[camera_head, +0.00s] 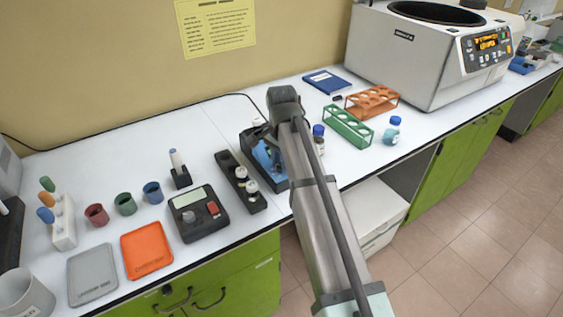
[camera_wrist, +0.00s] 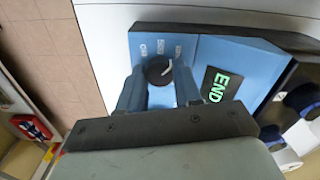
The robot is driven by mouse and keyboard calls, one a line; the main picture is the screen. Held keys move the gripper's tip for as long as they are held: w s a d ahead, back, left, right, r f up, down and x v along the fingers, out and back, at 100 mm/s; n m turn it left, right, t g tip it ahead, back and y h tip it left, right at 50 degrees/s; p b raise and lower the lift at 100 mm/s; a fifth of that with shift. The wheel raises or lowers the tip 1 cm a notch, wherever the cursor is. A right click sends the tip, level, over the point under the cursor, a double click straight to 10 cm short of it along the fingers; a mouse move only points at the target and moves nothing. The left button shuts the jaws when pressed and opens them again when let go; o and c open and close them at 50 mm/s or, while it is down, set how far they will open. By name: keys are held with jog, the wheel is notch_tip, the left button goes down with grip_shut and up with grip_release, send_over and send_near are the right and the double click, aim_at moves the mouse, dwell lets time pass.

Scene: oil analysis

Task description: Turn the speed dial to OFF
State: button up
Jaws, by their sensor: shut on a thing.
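The speed dial (camera_wrist: 157,71) is a round black knob with a white pointer mark, on the face of a blue device (camera_wrist: 230,58). The pointer mark is toward the right side of the knob. Small white labels stand around the dial, too small to read surely. The device's display (camera_wrist: 218,84) shows "END" in green. My gripper (camera_wrist: 159,80) is shut on the dial, one finger on each side. In the head view my arm covers most of the blue device (camera_head: 264,156), and the dial and fingertips are hidden.
Left of the device stand a black rack (camera_head: 226,162) with white-capped items and a dark instrument (camera_head: 198,212). To the right are a green rack (camera_head: 348,127), an orange rack (camera_head: 371,101), a blue-capped bottle (camera_head: 392,132) and a large white machine (camera_head: 410,55). The bench's front edge is close.

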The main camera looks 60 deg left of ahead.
jog(key=n, duration=0.3)
jog(key=shift+n, duration=0.4)
jog(key=n, duration=0.4)
jog(key=shift+n, duration=0.3)
jog(key=n, duration=0.4)
jog(key=shift+n, duration=2.4)
jog(key=o, duration=1)
jog(key=shift+o, duration=0.2)
jog(key=shift+r, duration=0.1)
notch_tip(320, 180, up, 14)
